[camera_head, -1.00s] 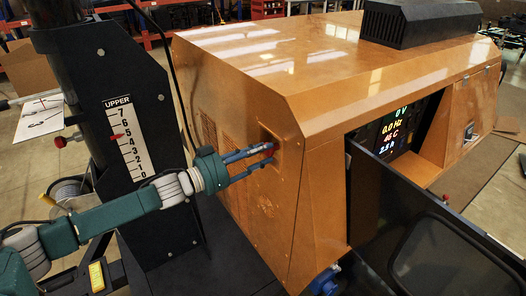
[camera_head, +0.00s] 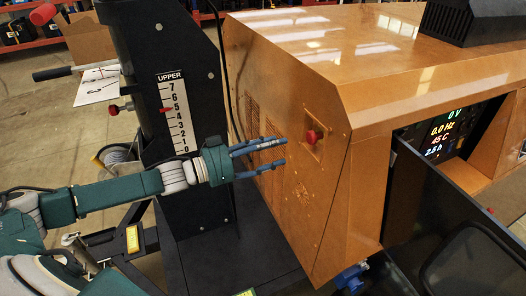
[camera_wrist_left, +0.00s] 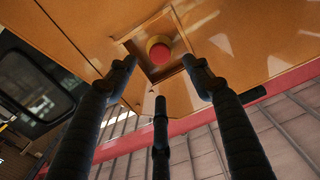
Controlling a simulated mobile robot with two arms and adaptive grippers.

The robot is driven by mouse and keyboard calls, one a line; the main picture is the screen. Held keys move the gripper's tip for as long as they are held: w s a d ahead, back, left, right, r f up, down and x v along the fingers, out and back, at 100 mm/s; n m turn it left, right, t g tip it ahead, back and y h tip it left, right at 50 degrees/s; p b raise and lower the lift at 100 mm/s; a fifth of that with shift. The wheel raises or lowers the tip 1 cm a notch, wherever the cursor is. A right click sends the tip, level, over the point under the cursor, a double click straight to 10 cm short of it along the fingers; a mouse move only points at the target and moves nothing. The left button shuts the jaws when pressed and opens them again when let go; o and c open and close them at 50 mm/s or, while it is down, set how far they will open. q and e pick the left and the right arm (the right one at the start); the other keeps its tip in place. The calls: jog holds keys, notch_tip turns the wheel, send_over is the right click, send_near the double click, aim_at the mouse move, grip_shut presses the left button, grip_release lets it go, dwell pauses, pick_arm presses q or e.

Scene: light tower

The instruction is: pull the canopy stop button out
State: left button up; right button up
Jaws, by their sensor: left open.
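The canopy stop button (camera_head: 313,137) is a red knob in a square recess on the end panel of the orange canopy (camera_head: 300,215). In the left wrist view the red button (camera_wrist_left: 160,53) has a yellow collar and shows ahead of the fingers. My left gripper (camera_head: 283,151) is open and empty, to the left of the button, with a clear gap to it. In the left wrist view its three fingers (camera_wrist_left: 160,70) are spread around the line to the button, not touching it. I cannot tell whether the button stands pushed in or out. My right gripper is not in view.
A dark mast with a white UPPER scale (camera_head: 175,112) stands left of the canopy. A lit display (camera_head: 447,132) sits in the canopy's opening at right, behind an open dark door (camera_head: 460,245). A dark vent box (camera_head: 475,20) is on top.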

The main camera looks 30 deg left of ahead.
pick_arm(q)
jog(key=shift+v, duration=1.55)
